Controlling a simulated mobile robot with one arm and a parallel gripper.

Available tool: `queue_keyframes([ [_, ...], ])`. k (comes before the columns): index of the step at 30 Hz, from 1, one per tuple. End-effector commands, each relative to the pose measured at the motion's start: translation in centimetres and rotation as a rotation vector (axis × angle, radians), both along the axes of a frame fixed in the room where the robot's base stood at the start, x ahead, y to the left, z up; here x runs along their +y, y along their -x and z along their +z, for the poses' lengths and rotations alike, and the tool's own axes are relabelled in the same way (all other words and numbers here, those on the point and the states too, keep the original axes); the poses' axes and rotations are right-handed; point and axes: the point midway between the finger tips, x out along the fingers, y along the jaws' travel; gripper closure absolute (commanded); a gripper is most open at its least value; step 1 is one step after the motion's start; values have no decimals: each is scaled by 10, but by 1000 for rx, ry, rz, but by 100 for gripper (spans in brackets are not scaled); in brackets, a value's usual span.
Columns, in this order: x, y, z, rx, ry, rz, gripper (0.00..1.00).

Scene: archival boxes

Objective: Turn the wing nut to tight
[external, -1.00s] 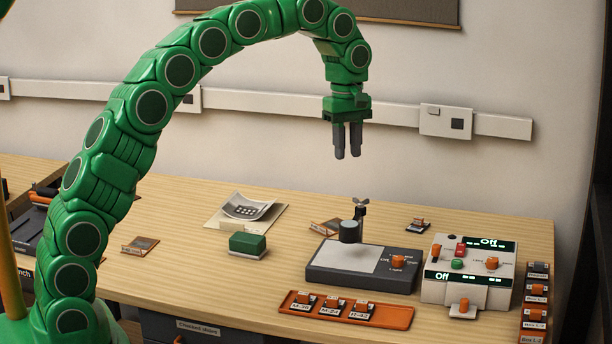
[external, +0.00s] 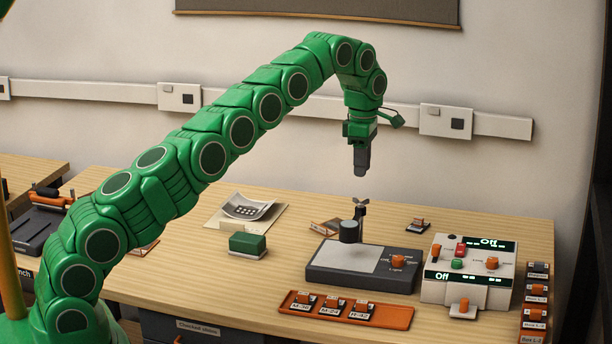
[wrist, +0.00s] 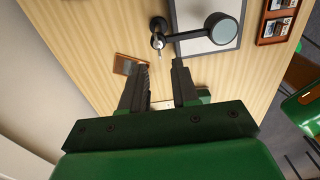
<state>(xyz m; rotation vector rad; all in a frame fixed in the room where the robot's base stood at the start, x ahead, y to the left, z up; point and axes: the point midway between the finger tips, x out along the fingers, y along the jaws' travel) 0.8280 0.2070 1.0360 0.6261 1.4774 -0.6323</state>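The wing nut (external: 361,202) sits on top of a short dark post on the stand (external: 318,276), a dark base with a pale plate and a round head (external: 349,232) on an arm. The wrist view shows the wing nut (wrist: 158,41) as a small metal piece just beyond my fingertips. My gripper (external: 361,174) points down above the wing nut with a small gap and does not touch it. In the wrist view my gripper (wrist: 160,66) is open, with nothing between its fingers. The fingers overlap in the external view.
An orange tray (external: 392,318) with labelled blocks lies in front of the stand. A white control box (external: 435,285) stands to the right. A green box (external: 248,245) and papers (external: 268,217) lie left. The air around my gripper is clear.

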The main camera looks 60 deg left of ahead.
Motion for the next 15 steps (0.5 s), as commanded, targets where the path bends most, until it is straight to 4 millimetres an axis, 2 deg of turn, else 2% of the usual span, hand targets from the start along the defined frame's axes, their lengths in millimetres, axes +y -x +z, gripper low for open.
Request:
queue_keyframes([
  [8,3,-2,-6,-1,-4,22,70],
  [15,3,-1,-21,1,-3,21,70],
])
